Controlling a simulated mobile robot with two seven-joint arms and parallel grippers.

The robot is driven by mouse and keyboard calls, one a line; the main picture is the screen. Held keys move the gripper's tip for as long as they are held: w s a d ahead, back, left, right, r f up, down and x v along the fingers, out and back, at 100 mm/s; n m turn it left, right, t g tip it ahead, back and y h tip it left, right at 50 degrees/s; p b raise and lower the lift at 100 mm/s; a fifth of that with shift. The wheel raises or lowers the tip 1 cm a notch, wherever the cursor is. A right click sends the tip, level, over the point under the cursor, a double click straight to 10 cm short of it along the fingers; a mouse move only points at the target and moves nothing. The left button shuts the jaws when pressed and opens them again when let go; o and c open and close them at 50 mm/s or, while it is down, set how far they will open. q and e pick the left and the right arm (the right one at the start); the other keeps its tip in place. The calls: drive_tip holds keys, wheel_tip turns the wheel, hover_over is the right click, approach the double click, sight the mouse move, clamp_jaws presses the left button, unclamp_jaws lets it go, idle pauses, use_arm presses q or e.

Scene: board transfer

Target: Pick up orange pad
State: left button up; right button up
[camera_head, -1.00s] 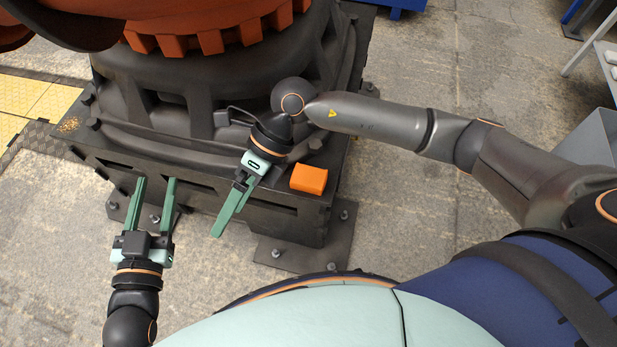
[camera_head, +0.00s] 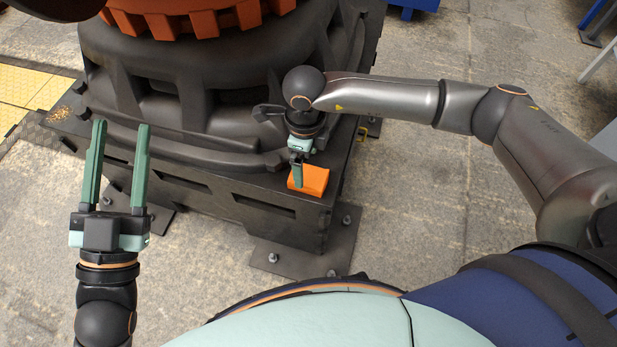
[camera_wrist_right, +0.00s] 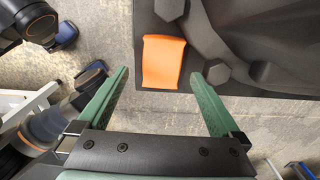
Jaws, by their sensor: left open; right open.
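The orange pad (camera_head: 311,181) lies on the front right corner of the black machine base. It also shows in the right wrist view (camera_wrist_right: 163,62), just beyond the fingers and between their lines. My right gripper (camera_head: 299,182) is over the pad in the head view, its fingers pointing down and overlapping the pad's left part. In the right wrist view the right gripper (camera_wrist_right: 160,75) is open, with nothing between its fingers. Whether a finger touches the pad cannot be told. My left gripper (camera_head: 120,125) is open and empty, pointing up the picture in front of the base's left side.
The black machine base (camera_head: 262,215) carries a large dark housing with an orange toothed ring (camera_head: 200,20). Bolts and a ledge lie close to the pad. The concrete floor (camera_head: 420,210) right of the base is clear.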

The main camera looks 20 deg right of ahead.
sight(309, 175)
drive_tip(key=f, duration=0.1)
drive_tip(key=f+b, duration=0.1)
drive_tip(key=f, duration=0.2)
drive_tip(key=shift+d+f, duration=0.3)
drive_tip(key=shift+f, duration=0.1)
drive_tip(key=shift+f+b, duration=0.25)
drive_tip(key=shift+b, duration=0.05)
use_arm(q)
drive_tip(key=s+r+m+h, duration=0.5)
drive_tip(key=r+h, duration=0.1)
drive_tip(key=r, duration=0.1)
drive_tip(key=shift+d+t, duration=0.4)
drive_tip(key=shift+d, duration=0.05)
use_arm(e)
drive_tip(key=shift+c, duration=0.4)
drive_tip(key=c, duration=1.1)
drive_tip(key=shift+r, duration=0.1)
